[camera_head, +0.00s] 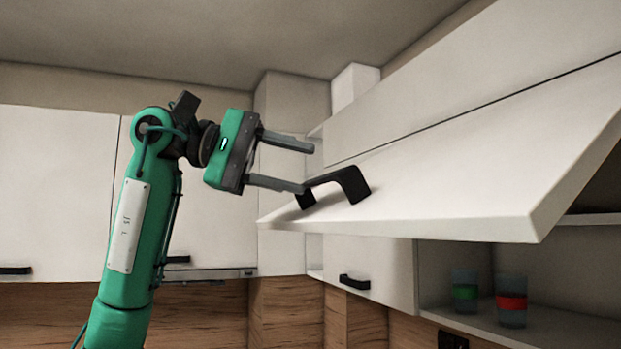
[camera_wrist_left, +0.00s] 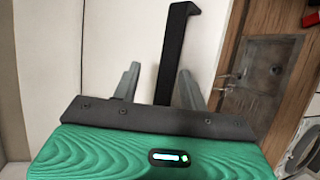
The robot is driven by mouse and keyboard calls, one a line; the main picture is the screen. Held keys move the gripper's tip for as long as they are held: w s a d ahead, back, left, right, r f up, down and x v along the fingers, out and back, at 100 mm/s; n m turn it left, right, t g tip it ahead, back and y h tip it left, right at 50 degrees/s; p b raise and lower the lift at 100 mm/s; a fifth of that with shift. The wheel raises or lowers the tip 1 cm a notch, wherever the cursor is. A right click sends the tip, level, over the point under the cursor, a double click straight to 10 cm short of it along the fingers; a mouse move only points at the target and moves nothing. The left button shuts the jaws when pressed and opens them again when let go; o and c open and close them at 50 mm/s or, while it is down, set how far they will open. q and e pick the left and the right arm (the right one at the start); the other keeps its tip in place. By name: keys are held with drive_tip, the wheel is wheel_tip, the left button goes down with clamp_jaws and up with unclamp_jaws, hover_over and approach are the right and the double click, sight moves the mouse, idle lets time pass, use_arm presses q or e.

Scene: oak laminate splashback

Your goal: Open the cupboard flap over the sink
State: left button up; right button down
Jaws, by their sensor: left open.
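The white cupboard flap (camera_head: 450,165) stands partly open, tilted outward with its lower edge swung up and away from the cupboard. Its black bar handle (camera_head: 340,184) is near the left end of its face. My left gripper (camera_head: 308,168) is open at the handle's left end, its lower finger close to or touching it. In the left wrist view, the black handle (camera_wrist_left: 176,45) runs up between the two spread fingers (camera_wrist_left: 158,86), nearer the right one. Whether a finger touches it is not clear. My right gripper is not in view.
Under the flap, an open shelf holds a green-banded glass (camera_head: 466,291) and a red-banded glass (camera_head: 511,300). A closed white door with a black handle (camera_head: 354,282) is left of them. White wall cupboards (camera_head: 55,190) stand at far left. A grey metal surface (camera_wrist_left: 262,78) lies below.

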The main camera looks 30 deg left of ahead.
use_arm(q)
drive_tip(key=b+v, duration=0.2)
drive_tip(key=v, duration=0.7)
drive_tip(key=shift+a+r, duration=0.15)
drive_tip(key=shift+a, duration=0.1)
drive_tip(key=shift+s, duration=0.15)
